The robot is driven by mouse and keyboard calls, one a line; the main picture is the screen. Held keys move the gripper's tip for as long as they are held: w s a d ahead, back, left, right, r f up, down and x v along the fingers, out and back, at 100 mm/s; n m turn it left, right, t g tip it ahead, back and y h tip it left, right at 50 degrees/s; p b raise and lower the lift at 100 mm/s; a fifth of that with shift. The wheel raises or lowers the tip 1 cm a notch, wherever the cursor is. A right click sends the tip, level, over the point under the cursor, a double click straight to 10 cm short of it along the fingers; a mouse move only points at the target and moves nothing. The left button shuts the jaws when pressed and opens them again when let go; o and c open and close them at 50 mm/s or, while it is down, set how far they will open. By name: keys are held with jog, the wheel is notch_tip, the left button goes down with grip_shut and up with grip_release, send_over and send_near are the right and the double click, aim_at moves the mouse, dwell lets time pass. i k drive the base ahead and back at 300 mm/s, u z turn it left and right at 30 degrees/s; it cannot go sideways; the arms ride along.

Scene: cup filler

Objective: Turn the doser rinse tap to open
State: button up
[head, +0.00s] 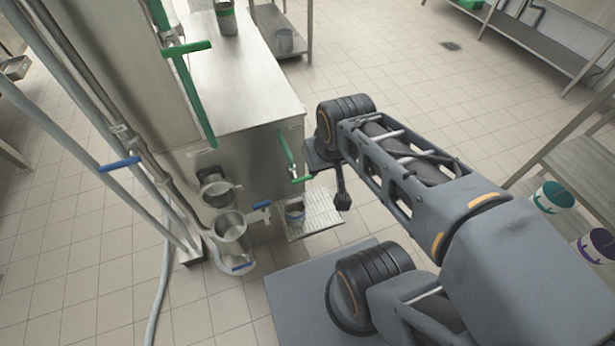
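Several levers and handles show on the steel machine (235,140); no label tells which is the doser rinse tap. A blue lever (262,204) sticks out beside a steel cylinder (231,228) low on the machine's front. Another blue lever (243,267) is at the foot of that cylinder. A third blue lever (120,163) is on the pipes at left. My gripper (343,202) hangs dark and small in front of the machine, to the right of the drip tray, apparently apart from all levers. Its fingers are too small to read.
A cup (295,210) stands on the slotted drip tray (322,218). Green handles (187,47) and (301,180) stick out from the machine. A hose (157,290) runs down at left. Tubs (553,197) sit on a right shelf. The tiled floor behind my arm is clear.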

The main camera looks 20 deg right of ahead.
aim_at(295, 181)
jog(key=z, duration=1.5)
jog(key=k, duration=0.85)
jog(key=u, duration=0.95)
